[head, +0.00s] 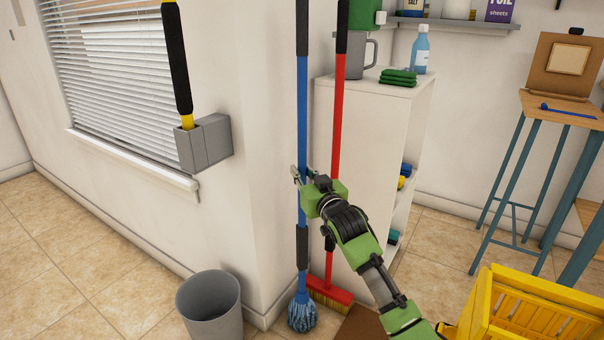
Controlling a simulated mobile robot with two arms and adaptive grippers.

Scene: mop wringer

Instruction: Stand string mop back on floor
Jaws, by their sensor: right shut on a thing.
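The string mop (302,100) has a blue pole with black grips and a blue and white string head (302,312). It stands nearly upright beside the wall corner, with its head low by the floor; I cannot tell whether the strings touch the tiles. My right gripper (302,175) is shut on the mop's blue pole, around the middle of its visible length. The green arm reaches in from the lower right. The top of the pole is cut off by the picture edge. My left gripper is not in view.
A red broom (338,130) stands just right of the mop, by a white shelf unit (352,110). A grey bin (210,305) is on the floor to the left. A yellow wringer bucket (530,315) is at the lower right. Tiled floor at left is clear.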

